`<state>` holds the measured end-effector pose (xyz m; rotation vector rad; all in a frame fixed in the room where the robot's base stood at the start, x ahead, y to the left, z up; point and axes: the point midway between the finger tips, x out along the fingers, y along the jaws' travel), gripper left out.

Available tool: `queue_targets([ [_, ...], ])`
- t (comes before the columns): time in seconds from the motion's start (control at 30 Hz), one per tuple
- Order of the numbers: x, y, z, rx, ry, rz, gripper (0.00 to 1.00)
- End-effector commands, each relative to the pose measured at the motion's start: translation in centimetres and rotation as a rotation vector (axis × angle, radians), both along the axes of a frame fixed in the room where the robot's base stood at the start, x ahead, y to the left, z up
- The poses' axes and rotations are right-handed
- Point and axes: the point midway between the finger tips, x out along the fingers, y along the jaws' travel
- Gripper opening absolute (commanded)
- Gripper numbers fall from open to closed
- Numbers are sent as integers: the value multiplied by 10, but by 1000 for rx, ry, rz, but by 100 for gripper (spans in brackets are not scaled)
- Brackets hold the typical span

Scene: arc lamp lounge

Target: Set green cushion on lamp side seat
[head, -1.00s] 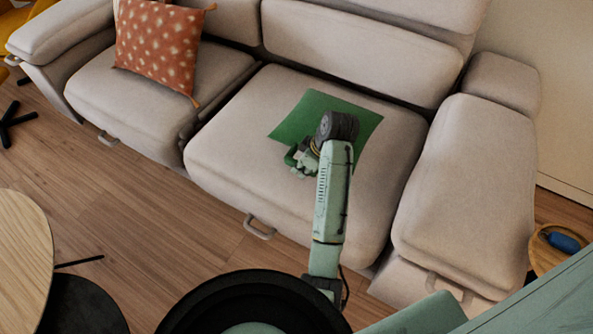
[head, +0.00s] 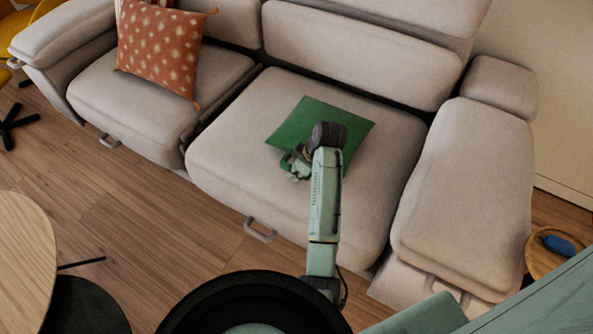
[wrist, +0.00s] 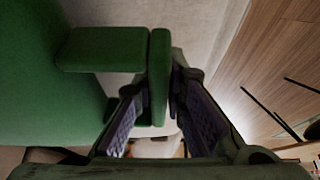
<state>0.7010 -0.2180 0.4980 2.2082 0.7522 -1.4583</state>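The green cushion (head: 320,125) lies roughly flat at or just over the middle sofa seat (head: 230,150); I cannot tell whether it touches. It fills the left of the wrist view (wrist: 50,80), where a green tab (wrist: 158,60) stands out from its edge. My gripper (head: 293,166) is at the cushion's near left edge, partly hidden by my arm. In the wrist view its fingers (wrist: 158,95) close on both sides of the tab. No lamp shows in these frames.
An orange dotted cushion (head: 162,48) leans on the left seat (head: 150,100). A chaise-like section (head: 465,190) is at the right. A round wooden table (head: 20,255) is at the lower left, and a small side table (head: 540,265) holds a blue item (head: 560,244).

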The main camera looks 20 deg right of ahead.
Motion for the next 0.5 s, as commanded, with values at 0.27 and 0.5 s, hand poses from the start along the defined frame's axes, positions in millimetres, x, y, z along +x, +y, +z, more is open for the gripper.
queue_targets([
  [0.27,0,0,0,0,0,0,31],
  [0.5,0,0,1,0,0,0,31],
])
